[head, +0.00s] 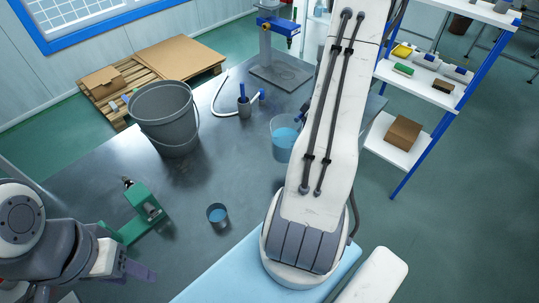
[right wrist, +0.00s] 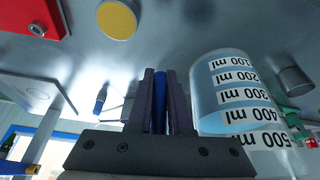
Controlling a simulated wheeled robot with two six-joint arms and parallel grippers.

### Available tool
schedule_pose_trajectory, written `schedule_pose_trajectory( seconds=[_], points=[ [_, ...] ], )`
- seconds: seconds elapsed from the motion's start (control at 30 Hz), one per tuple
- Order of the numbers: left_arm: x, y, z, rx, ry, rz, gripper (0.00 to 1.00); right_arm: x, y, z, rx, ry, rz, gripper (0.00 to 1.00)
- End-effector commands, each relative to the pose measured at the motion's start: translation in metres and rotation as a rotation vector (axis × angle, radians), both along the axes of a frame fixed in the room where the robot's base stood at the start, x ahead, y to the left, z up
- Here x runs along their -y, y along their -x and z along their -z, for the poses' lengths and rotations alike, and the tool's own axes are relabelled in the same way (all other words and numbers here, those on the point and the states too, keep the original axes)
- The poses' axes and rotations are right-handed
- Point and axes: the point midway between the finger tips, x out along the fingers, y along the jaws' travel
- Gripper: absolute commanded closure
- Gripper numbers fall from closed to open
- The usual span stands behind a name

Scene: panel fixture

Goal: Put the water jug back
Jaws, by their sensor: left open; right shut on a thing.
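The water jug (head: 284,140) is clear, holds blue water and is at the middle of the bench in the head view, partly hidden by my right arm. In the right wrist view the jug (right wrist: 225,95) shows ml marks beside my right gripper. My right gripper (right wrist: 160,100) is shut on the jug's blue handle (right wrist: 160,88). I cannot tell whether the jug touches the bench. My left gripper (head: 138,270) is open and empty at the lower left, well away from the jug.
A drill stand (head: 280,74) is at the back. Shelves (head: 418,86) stand at right.

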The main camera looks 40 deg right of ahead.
Motion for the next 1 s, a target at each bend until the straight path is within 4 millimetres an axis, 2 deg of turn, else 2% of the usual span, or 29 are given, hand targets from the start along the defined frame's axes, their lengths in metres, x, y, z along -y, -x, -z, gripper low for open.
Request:
schedule_pose_trajectory(
  seconds=[0.03,0.2,0.4,0.57,0.83,1.0],
  points=[
    [0.0,0.0,0.007,0.0,0.0,0.0,0.5,-0.009,-0.01,0.011,-0.001,-0.001,-0.006,1.0],
    [0.0,0.0,0.021,0.0,0.0,0.0,0.5,-0.032,-0.037,0.032,0.0,0.0,-0.005,1.0],
    [0.0,0.0,0.03,0.0,0.0,0.0,0.5,-0.049,-0.057,0.047,-0.001,0.002,-0.001,1.0],
    [0.0,0.0,0.032,0.0,0.0,0.0,0.5,-0.053,-0.062,0.051,0.0,0.001,0.0,1.0],
    [0.0,0.0,0.057,0.0,0.0,0.0,0.5,-0.052,-0.061,0.087,0.0,-0.001,0.002,1.0],
    [0.0,0.0,0.056,0.0,0.0,0.0,0.5,-0.052,-0.061,0.088,0.0,0.001,0.002,1.0]
  ],
)
